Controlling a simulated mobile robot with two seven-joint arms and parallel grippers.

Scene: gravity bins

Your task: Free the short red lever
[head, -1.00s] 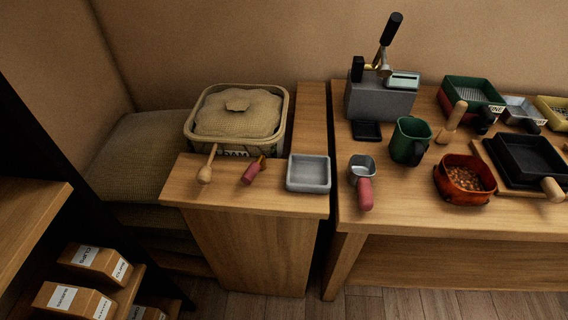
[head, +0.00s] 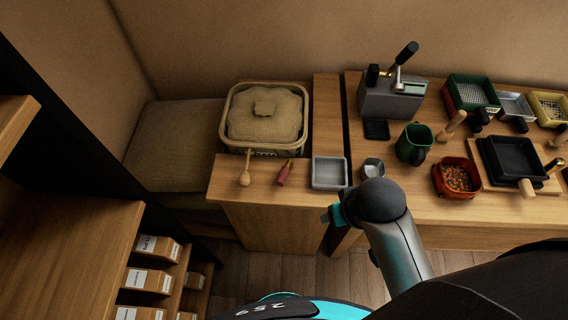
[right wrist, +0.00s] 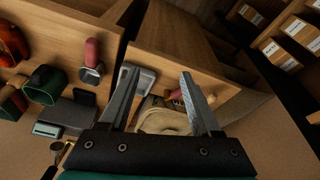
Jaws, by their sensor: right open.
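The short red lever (head: 283,175) has a brass-coloured end and sits at the front of the woven bin (head: 224,128), over the small wooden counter. A longer pale wooden lever (head: 244,178) with a round knob is to its left. In the right wrist view the red lever (right wrist: 176,94) shows partly, beside one finger. My right gripper (right wrist: 159,72) is open and empty, with its fingers above the counter area. In the head view my right arm shows, but its fingertips cannot be made out. My left gripper is not in view.
A grey square tray (head: 329,173) sits to the right of the red lever. A metal scoop (head: 372,168) is partly hidden by my arm. A green jug (head: 413,143), a red bowl (head: 457,178) and a grey machine (head: 392,98) stand on the right table. Shelves with boxes (head: 149,280) are at left.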

